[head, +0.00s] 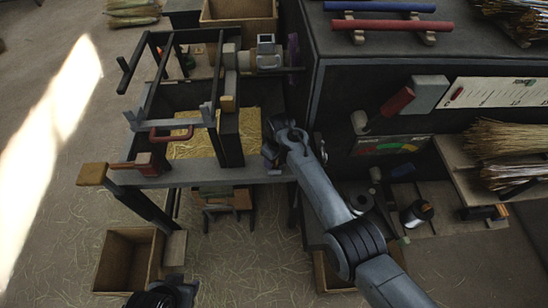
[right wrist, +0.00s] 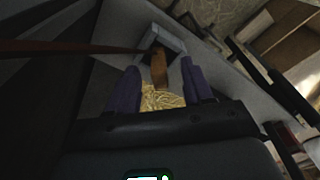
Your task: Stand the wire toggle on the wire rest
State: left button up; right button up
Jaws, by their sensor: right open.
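In the right wrist view, the wire toggle appears to be the orange-brown wooden piece (right wrist: 159,68). A thin reddish-brown wire (right wrist: 85,47) runs from its far end to the left. A grey bracket (right wrist: 168,35), possibly the wire rest, lies just beyond and around that far end; whether they touch is unclear. My right gripper (right wrist: 165,78) is open, with its purple fingers either side of the piece and visible gaps. In the head view my right gripper (head: 272,152) is at the bench's right end, its fingertips hidden. My left arm shows at the bottom edge, its fingers indistinct.
The grey bench rail (head: 210,177) and dark upright frame (head: 228,140) stand close to my right gripper. Golden straw (head: 250,130) lies behind the rail. A dark cabinet (head: 360,85) stands to the right. An open wooden box (head: 128,262) is on the floor at left.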

jog(key=shift+r, duration=0.4)
jog(key=r+p, duration=0.1)
jog(key=r, duration=0.2)
jog(key=r+p, duration=0.1)
jog(key=r, duration=0.1)
jog(key=r+p, duration=0.2)
jog(key=r, duration=0.1)
jog(key=shift+s+d+r, duration=0.35)
jog(key=shift+s+d, duration=0.05)
jog(key=shift+s+r, duration=0.1)
jog(key=shift+r, duration=0.5)
